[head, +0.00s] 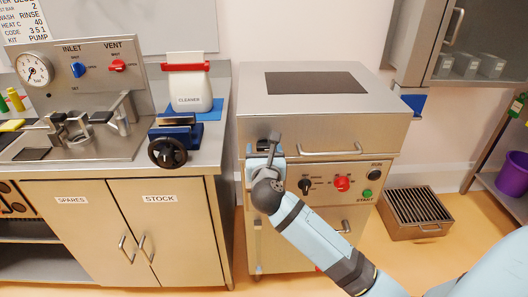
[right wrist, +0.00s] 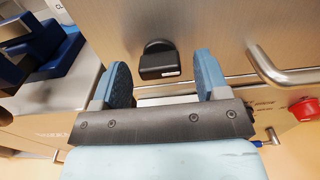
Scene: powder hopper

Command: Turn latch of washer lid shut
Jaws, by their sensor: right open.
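The washer is a steel cabinet with a lid (head: 385,125) that has a dark panel on top and a bar handle (head: 330,151) on its front. The lid looks down. The latch is a small black piece (right wrist: 160,66) with a rounded top on the steel front in the right wrist view. My right gripper (head: 265,160) is at the washer's front left, below the lid top, and hides most of the latch in the head view. In the wrist view its two blue fingers (right wrist: 164,84) are open, one on each side of the latch, with nothing between them. My left gripper is not in view.
The washer panel has a black knob (head: 305,186), a red knob (head: 342,183) and a green button (head: 367,193). The lid handle (right wrist: 275,66) is right of the fingers. A blue vise-like device (head: 175,135) stands on the left counter. A grated steel box (head: 418,208) is on the floor.

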